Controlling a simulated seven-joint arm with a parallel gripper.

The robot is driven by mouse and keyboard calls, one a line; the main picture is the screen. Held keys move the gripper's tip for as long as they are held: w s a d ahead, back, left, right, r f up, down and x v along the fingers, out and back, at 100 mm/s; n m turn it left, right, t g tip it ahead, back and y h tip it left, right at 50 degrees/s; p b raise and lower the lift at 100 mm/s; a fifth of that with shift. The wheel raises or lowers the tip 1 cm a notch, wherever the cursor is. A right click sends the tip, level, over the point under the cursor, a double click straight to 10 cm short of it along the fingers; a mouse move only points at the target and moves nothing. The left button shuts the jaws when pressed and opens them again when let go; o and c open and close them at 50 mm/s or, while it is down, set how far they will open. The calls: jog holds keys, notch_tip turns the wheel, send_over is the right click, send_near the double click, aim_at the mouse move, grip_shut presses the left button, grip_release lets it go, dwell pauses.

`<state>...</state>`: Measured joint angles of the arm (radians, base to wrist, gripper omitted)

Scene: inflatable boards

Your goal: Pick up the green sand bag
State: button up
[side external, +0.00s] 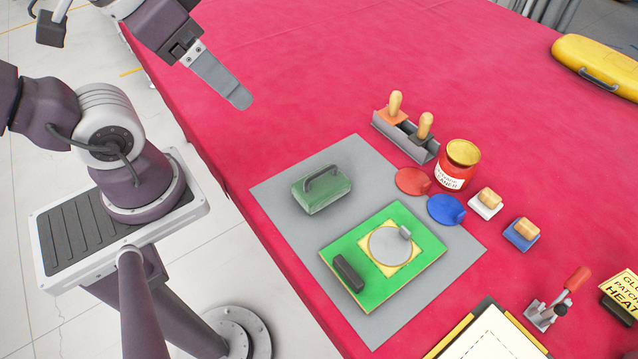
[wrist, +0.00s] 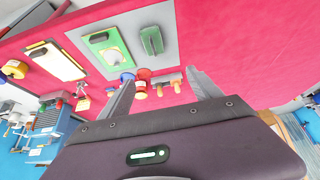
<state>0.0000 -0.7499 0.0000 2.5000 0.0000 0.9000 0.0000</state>
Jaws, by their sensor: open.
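The green sand bag (side external: 322,190) is a dark green block with a grey handle on top. It lies on the upper left part of the grey mat (side external: 285,182). It also shows in the wrist view (wrist: 152,40), beyond my fingers. My gripper (side external: 238,98) is up and to the left of the bag in the side view, above the red table and apart from the bag. In the wrist view my gripper (wrist: 160,85) has its two fingers well apart with nothing between them.
A green board (side external: 335,243) with a dark handle and a grey disc lies below the bag on the mat. A rack with wooden-handled tools (side external: 405,140), a red can (side external: 457,168), and red and blue discs (side external: 446,210) are to the right. The table's upper middle is clear.

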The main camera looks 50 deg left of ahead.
jog(key=shift+o, duration=0.2)
jog(key=o, duration=0.6)
jog(key=shift+c, duration=0.2)
jog(key=m+g, duration=0.6)
jog(key=m, duration=1.2)
send_over(321, 171)
notch_tip(321, 171, down, 19)
jog(key=shift+s+f, duration=0.1)
notch_tip(321, 171, down, 7)
jog(key=shift+f, duration=0.2)
